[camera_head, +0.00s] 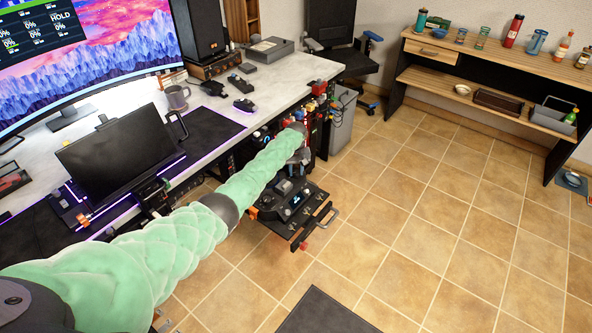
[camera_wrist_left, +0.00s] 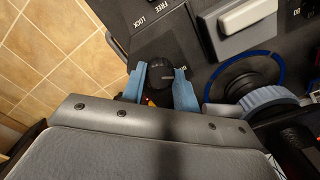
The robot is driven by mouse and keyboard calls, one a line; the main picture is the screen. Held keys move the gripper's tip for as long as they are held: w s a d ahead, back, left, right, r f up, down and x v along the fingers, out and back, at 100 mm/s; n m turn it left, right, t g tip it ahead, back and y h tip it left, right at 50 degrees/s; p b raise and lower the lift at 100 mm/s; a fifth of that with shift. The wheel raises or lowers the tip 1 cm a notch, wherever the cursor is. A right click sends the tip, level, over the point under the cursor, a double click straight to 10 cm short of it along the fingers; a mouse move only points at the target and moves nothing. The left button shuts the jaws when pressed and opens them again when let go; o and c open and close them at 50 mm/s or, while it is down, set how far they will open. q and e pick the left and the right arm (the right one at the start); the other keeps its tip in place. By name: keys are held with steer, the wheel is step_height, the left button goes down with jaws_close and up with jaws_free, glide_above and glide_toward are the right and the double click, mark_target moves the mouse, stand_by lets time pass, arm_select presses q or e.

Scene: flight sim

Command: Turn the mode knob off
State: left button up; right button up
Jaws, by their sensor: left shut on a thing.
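The mode knob (camera_wrist_left: 160,74) is a small black round knob on a dark control panel in the left wrist view. The blue fingers of my left gripper (camera_wrist_left: 159,88) stand on both sides of it and are shut on it. Part of the lettering around the knob is hidden by the fingers. In the head view my left arm reaches over to the control panel (camera_head: 290,203) beside the desk; its gripper (camera_head: 299,155) is small there and partly hidden. My right gripper is not in view.
A blue-ringed dial (camera_wrist_left: 250,90) and a grey lever block (camera_wrist_left: 247,17) lie right of the knob. A white desk (camera_head: 285,75) with a large monitor (camera_head: 90,50) stands at left. The tiled floor (camera_head: 400,220) is clear at right, before a wooden shelf (camera_head: 490,90).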

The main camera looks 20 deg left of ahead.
mark_target(296, 172)
arm_select(q)
steer(key=o, duration=1)
steer(key=shift+r+b, duration=0.3)
steer(key=shift+r, duration=3.65)
